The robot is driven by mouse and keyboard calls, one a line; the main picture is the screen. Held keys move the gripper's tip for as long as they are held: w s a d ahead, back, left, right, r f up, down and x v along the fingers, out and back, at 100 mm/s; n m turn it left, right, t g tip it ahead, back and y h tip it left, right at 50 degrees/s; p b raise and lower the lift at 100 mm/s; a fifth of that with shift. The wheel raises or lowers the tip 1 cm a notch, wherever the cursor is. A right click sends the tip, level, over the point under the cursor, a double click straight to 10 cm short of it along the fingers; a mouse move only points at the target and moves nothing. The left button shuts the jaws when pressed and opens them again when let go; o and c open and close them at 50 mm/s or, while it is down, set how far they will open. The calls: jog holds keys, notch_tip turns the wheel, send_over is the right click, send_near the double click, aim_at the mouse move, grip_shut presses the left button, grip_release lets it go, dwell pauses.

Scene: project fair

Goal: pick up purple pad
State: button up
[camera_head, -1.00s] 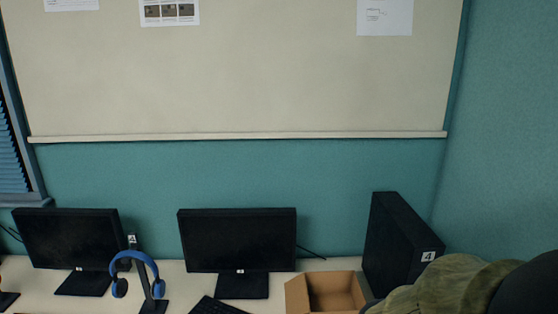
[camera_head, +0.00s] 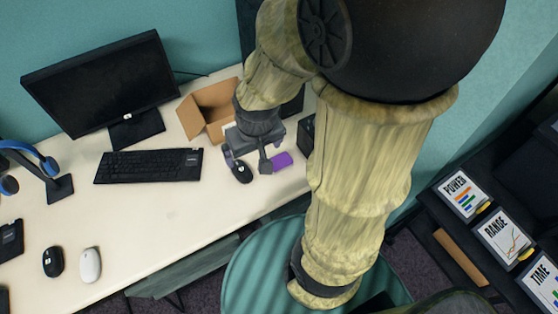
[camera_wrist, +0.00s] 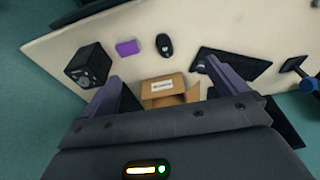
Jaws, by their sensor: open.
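The purple pad (camera_head: 282,160) lies on the cream desk (camera_head: 190,215), near its right end. My gripper (camera_head: 246,160) is above the desk, just left of the pad in the head view, with its fingers apart and nothing between them. In the wrist view the purple pad (camera_wrist: 127,47) is a small flat block beyond the fingertips, left of centre. The two fingers of my gripper (camera_wrist: 164,70) spread wide in that view, and the pad is apart from both.
A black mouse (camera_wrist: 164,45) lies beside the pad. A black cube-like box (camera_wrist: 88,66) stands on its other side. An open cardboard box (camera_wrist: 165,90) and a keyboard (camera_head: 148,165) are nearby. Two more mice (camera_head: 90,264) lie at front left. A monitor (camera_head: 105,85) stands behind.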

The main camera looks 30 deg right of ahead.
jog(key=shift+o, duration=0.2)
jog(key=g+b, duration=0.2)
jog(key=g, duration=0.1)
send_over(280, 159)
notch_tip(280, 159, down, 13)
jog(key=shift+f, duration=0.15)
jog(key=shift+w+f, duration=0.1)
notch_tip(280, 159, down, 12)
jog(key=shift+f+p, duration=0.1)
jog(key=shift+p, duration=0.25)
